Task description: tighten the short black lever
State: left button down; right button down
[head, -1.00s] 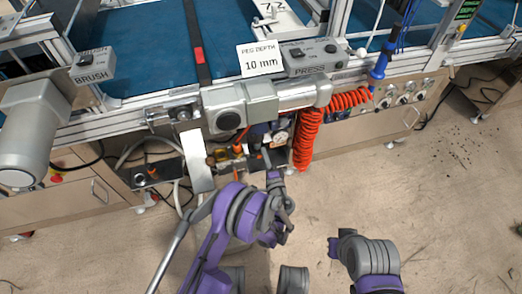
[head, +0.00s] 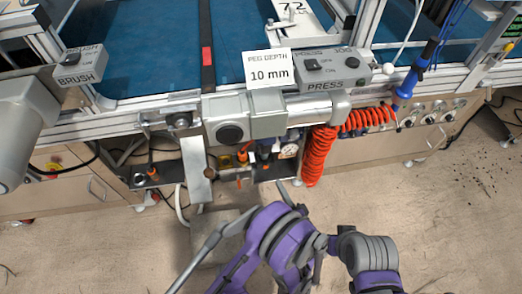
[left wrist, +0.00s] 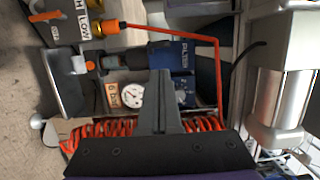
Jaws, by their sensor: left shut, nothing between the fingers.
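My left gripper (head: 283,191) is shut and empty, low in front of the bench and below the press unit. In the left wrist view its closed fingers (left wrist: 160,82) point toward a pressure gauge (left wrist: 131,95) and a dark cylindrical fitting (left wrist: 148,56), with a gap I cannot judge. I cannot surely pick out the short black lever in either view. Small dark fittings under the press (head: 255,124) are partly hidden and too small to tell apart.
A coiled red hose (head: 318,155) hangs right of the gauge. A metal plate (head: 196,170) hangs to the left. An orange tube (left wrist: 217,75) crosses the left wrist view. The press control box (head: 328,68) is above. The floor at right is mostly clear.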

pick_arm(q)
jog(key=p, duration=0.6)
send_near(258, 150)
jog(key=x, duration=0.5)
jog(key=shift+w+d, duration=0.2)
jog(key=shift+w+a, duration=0.3)
jog(key=shift+w, duration=0.35)
jog(key=shift+w+a, duration=0.3)
jog(key=shift+a, duration=0.15)
jog(key=shift+w+a+r, duration=0.1)
jog(key=shift+a, duration=0.15)
